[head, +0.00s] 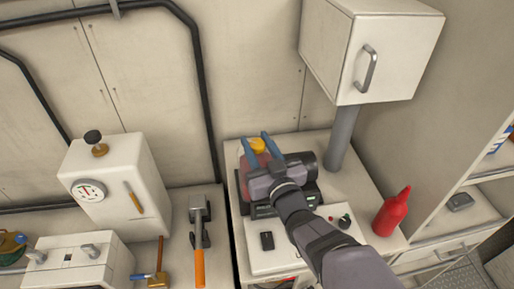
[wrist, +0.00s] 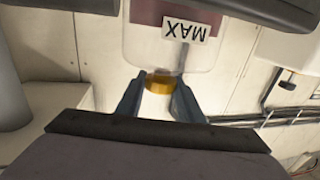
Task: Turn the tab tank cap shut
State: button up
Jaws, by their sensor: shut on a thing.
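The tab tank cap (head: 257,145) is yellow and sits on top of a translucent tank (head: 245,163) with reddish contents. In the wrist view the cap (wrist: 159,84) shows between my two blue-grey fingers, and the tank (wrist: 150,50) carries a white MAX label that reads upside down. My gripper (head: 257,143) is shut on the cap, one finger on each side of it. My arm and gripper body hide much of the tank in the head view. The cap's tab cannot be made out.
A white cabinet (head: 375,55) hangs at the upper right above a grey post (head: 344,138). A red bottle (head: 391,215) stands right of my arm. A hammer (head: 199,240) lies left. A white box with a gauge (head: 118,185) stands farther left.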

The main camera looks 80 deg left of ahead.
jog(key=shift+s+f+m+t+b, duration=0.15)
jog(key=shift+m+t+b, duration=0.4)
jog(key=shift+t+b, duration=0.35)
jog(key=shift+f+m+t+b, duration=0.1)
jog(key=shift+m+t+b, duration=0.45)
jog(key=shift+t+b, duration=0.35)
jog(key=shift+r+m+t, duration=0.2)
jog(key=shift+m+t, duration=0.4)
jog(key=shift+t, duration=0.2)
jog(key=m+t+p, duration=0.1)
jog(key=t, duration=0.1)
jog(key=m+t+p, duration=0.1)
jog(key=t, duration=0.1)
jog(key=m+t+h+p, duration=0.1)
jog(key=shift+r+m+t, duration=0.25)
jog(key=shift+m+t, duration=0.15)
jog(key=shift+f+m+t+h+p, duration=0.15)
jog(key=shift+m+t+h+p, duration=1.1)
jog(key=shift+t, duration=0.65)
jog(key=shift+m+t+h, duration=0.4)
jog(key=shift+m+h, duration=0.05)
jog(key=shift+m, duration=0.1)
jog(key=shift+m+t+h, duration=0.3)
jog(key=shift+t, duration=0.1)
jog(key=o, duration=1.1)
jog(key=shift+w, duration=0.2)
jog(key=shift+c, duration=0.2)
